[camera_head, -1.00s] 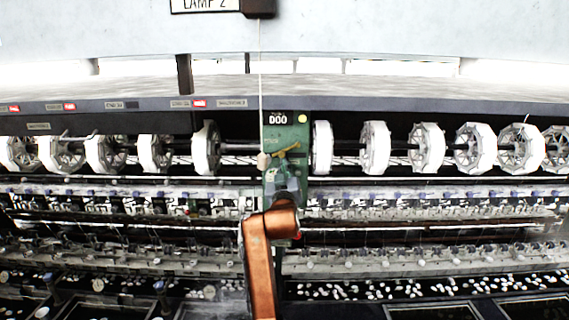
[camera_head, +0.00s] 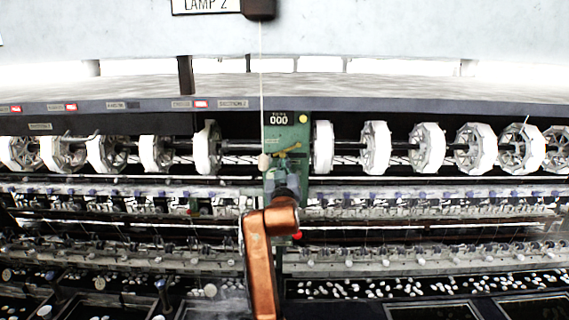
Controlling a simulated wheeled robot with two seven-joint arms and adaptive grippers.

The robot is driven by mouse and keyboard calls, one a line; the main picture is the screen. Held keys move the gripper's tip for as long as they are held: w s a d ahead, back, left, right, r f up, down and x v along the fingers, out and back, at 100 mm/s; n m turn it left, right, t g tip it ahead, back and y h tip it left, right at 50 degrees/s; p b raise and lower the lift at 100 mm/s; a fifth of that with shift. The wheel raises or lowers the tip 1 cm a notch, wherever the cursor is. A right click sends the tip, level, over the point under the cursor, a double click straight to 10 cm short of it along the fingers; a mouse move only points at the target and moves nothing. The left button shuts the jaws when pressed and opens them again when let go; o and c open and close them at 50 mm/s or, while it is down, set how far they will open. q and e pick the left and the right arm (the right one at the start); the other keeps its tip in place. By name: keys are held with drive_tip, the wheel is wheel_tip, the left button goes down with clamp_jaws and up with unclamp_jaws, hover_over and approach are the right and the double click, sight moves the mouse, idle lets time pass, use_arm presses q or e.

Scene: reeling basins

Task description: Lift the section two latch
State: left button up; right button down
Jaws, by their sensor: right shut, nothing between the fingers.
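A green panel (camera_head: 290,132) with a counter reading 000 stands mid-frame between the reel rows. A small yellowish-brass lever (camera_head: 289,150) sits on its face; I cannot tell for sure whether this is the section two latch. My copper right arm reaches up from the bottom. My right gripper (camera_head: 281,173) is in front of the panel's lower part, just below the lever, shut with nothing in it. The wrist hides part of the panel, and contact with the lever cannot be made out. My left gripper is not in view.
White reels (camera_head: 376,147) line both sides. A red knob (camera_head: 297,236) shows beside my wrist. Basins with white cocoons (camera_head: 400,287) lie below.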

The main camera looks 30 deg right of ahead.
sight(283, 153)
drive_tip(key=shift+r, duration=0.1)
drive_tip(key=shift+w+a+r+p, duration=0.1)
drive_tip(key=shift+a+r+p, duration=0.05)
drive_tip(key=shift+r+p, duration=0.3)
drive_tip(key=shift+w+a+r+p, duration=0.1)
drive_tip(key=shift+r+p, duration=0.2)
drive_tip(key=shift+r, duration=0.2)
drive_tip(key=shift+s, duration=0.1)
drive_tip(key=shift+r+p, duration=0.5)
drive_tip(key=shift+r, duration=0.1)
drive_tip(key=shift+d+r, duration=0.1)
drive_tip(key=shift+r, duration=0.2)
